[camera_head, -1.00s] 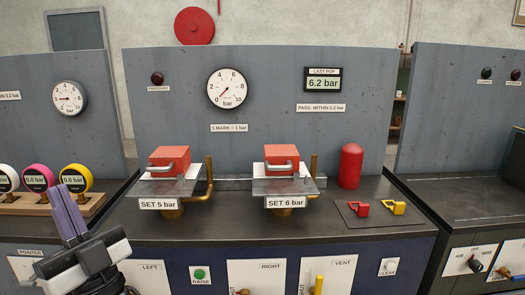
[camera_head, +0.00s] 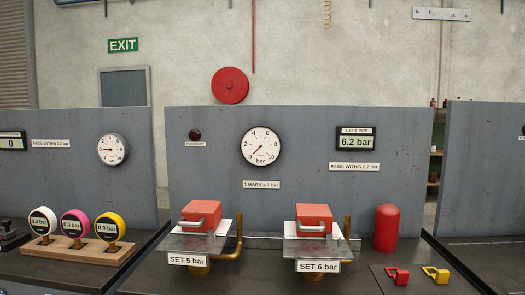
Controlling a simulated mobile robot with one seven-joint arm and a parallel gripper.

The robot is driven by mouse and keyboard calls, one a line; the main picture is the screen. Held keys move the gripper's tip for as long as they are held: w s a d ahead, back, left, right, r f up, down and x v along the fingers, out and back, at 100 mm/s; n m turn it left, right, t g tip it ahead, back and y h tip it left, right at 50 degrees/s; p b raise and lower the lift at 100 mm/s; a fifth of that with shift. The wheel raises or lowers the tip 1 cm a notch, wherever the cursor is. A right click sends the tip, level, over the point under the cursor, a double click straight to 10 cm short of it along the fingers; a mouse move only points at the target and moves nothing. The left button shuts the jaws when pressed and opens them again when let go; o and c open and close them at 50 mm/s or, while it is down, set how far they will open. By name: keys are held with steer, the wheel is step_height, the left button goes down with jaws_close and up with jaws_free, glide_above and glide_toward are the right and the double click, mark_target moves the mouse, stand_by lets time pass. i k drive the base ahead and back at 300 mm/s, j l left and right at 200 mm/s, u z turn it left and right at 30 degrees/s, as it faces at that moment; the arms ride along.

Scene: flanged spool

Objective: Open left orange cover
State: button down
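The left orange cover (camera_head: 203,215) is a boxy orange-red block with a grey bar handle (camera_head: 192,227) on its front. It sits down on a metal plate (camera_head: 172,243) above the label "SET 5 bar" (camera_head: 188,260). A matching right orange cover (camera_head: 315,215) sits on its own plate above the label "SET 6 bar" (camera_head: 318,266). What lies under the covers is hidden. My gripper is not in view.
Brass pipes (camera_head: 239,240) rise beside the plates. A red cylinder (camera_head: 386,228) and red (camera_head: 397,276) and yellow (camera_head: 435,274) tags are at right. Three round gauges (camera_head: 75,223) stand on a wooden rack at left. A grey panel with a dial (camera_head: 261,146) stands behind.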

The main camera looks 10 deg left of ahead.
mark_target(202, 217)
steer(key=i+j+z, duration=0.2)
steer(key=i, duration=0.25)
steer(key=i+j+z, duration=0.2)
steer(key=i, duration=0.25)
steer(key=j, duration=0.1)
